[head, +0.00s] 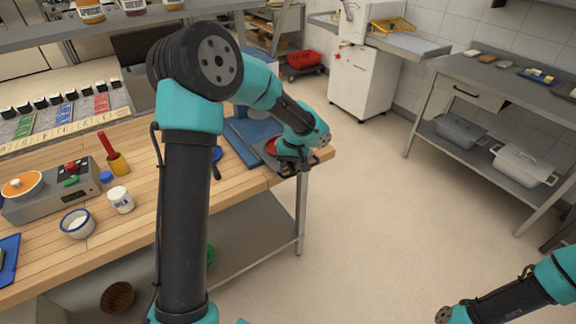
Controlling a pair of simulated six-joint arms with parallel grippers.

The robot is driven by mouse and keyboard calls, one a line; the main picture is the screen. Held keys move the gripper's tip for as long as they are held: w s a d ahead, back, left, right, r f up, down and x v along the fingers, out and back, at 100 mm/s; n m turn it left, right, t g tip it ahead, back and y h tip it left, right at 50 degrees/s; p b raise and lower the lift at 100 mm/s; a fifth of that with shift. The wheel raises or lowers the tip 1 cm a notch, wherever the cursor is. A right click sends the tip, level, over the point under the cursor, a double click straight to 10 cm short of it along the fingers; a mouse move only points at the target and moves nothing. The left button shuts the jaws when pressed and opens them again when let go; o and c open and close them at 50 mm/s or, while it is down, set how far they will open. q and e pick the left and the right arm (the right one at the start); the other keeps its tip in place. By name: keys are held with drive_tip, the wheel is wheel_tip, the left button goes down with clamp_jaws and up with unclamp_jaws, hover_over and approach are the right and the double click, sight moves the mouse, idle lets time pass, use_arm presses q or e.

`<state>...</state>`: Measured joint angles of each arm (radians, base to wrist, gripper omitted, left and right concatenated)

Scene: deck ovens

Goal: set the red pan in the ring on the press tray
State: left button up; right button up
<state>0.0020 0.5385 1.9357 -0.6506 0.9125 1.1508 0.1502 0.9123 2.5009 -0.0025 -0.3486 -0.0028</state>
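My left arm reaches over the wooden counter to its right end. Its gripper (288,168) points down there, dark and small in the head view. A red round thing, likely the red pan (271,147), shows just left of the gripper, partly hidden by it. It seems to be over or on a grey tray (259,148) beside a blue press-like block (247,130). The ring cannot be made out. Whether the fingers hold the pan is too small to tell. My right arm enters at the lower right; its gripper is out of view.
A steel side table (505,90) stands right. The floor between is clear.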

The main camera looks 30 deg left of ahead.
use_arm(q)
drive_tip(key=shift+o, duration=0.4)
wheel_tip(320, 180, up, 12)
drive_tip(key=w+d, duration=0.1)
drive_tip(key=d, duration=0.1)
drive_tip(key=shift+w, duration=0.2)
idle(0.5)
